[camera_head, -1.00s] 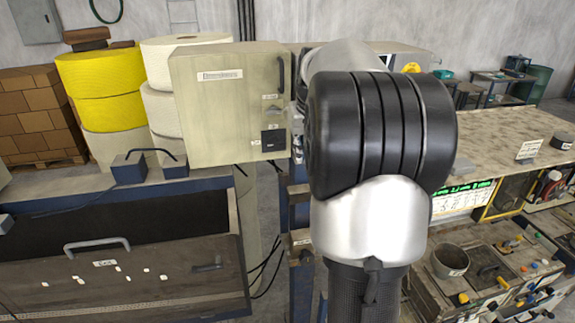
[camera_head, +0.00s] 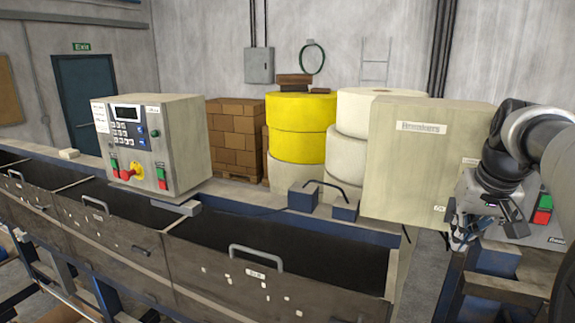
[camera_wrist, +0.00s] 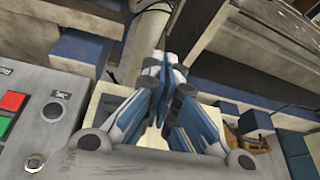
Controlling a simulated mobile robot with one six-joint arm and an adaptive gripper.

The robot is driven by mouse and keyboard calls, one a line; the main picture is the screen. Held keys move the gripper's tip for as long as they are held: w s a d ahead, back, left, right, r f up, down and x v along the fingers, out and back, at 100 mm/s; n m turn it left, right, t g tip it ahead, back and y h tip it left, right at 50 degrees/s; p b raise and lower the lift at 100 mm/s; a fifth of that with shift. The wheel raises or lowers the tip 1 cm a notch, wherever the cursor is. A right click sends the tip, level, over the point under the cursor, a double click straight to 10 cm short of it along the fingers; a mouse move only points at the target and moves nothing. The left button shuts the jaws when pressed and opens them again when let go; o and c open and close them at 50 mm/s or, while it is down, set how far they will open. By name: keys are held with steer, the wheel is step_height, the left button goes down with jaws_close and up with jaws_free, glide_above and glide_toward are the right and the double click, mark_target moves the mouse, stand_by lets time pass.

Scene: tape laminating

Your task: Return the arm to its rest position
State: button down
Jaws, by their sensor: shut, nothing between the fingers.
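My arm (camera_head: 545,140) shows at the right edge of the head view, folded in front of the beige cabinet. My gripper (camera_head: 458,242) hangs below the wrist, pointing down. It is beside the lower right corner of the beige cabinet (camera_head: 415,150). In the wrist view my gripper (camera_wrist: 167,70) has its blue and silver fingers drawn together, with nothing held between them. Part of the arm is cut off by the picture's right edge.
A control box (camera_head: 150,145) with buttons stands on the long machine at left. Another panel with green and red buttons (camera_head: 542,210) is close to the arm, also in the wrist view (camera_wrist: 12,102). Yellow rolls (camera_head: 300,120) stand behind. A metal post (camera_wrist: 142,45) is near the fingers.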

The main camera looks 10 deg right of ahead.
steer(key=s+a+f+n+y+b, duration=0.1)
steer(key=s+a+f+b, duration=0.3)
steer(key=a+f, duration=0.5)
steer(key=s+a+f+n+b, duration=0.1)
steer(key=s+a+f+b, duration=0.1)
steer(key=a+f+b, duration=0.7)
steer(key=s+a+f+n+b, duration=0.1)
steer(key=s+a+f+b, duration=0.3)
steer(key=s+f, duration=0.3)
steer(key=s+a+f+n+b, duration=0.1)
steer(key=s+a+f+b, duration=0.3)
steer(key=f, duration=0.8)
steer(key=s+b, duration=0.2)
steer(key=s, duration=0.1)
steer(key=shift+f+n, duration=0.25)
steer(key=shift+n, duration=0.15)
steer(key=c, duration=2.4)
jaws_free()
steer(key=shift+s, duration=0.1)
